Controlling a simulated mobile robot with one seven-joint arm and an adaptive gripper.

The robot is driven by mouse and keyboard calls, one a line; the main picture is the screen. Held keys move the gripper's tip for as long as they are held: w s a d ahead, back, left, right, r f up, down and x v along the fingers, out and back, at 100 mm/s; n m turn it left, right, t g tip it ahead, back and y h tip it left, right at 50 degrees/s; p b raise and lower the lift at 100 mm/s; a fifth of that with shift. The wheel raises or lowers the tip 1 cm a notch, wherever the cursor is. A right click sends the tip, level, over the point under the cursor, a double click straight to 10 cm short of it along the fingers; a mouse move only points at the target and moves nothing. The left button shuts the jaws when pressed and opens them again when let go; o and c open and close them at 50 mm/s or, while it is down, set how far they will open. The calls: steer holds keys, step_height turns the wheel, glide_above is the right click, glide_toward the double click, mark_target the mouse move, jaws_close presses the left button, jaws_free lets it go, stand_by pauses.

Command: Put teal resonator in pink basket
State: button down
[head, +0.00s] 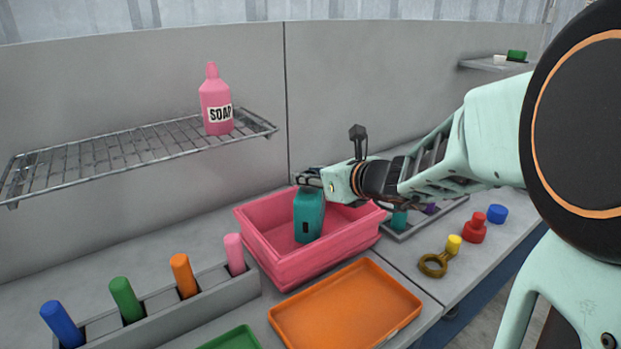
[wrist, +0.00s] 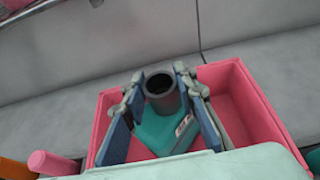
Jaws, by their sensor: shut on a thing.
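The teal resonator (head: 309,218) is a teal box-shaped body with a dark pipe end. In the wrist view the resonator (wrist: 178,134) sits between the two fingers, its dark round pipe facing the camera. My gripper (head: 310,178) is shut on it; its fingers also show in the wrist view (wrist: 160,98). The pink basket (head: 285,270) stands on the counter, and in the wrist view its walls (wrist: 262,100) surround the resonator. The resonator hangs over or inside the basket's opening; I cannot tell whether it touches the floor.
An orange tray (head: 345,308) lies in front of the basket. A grey rack (head: 200,312) with several coloured cylinders stands left. A wire shelf (head: 130,150) holds a pink soap bottle (head: 216,100) above. A grey tray (head: 425,222) with parts is right of the basket.

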steer(key=shift+r, duration=0.15)
steer(key=c, duration=1.5)
jaws_free()
steer(key=shift+f, duration=0.2)
steer(key=shift+c, duration=0.2)
steer(key=shift+r, duration=0.2)
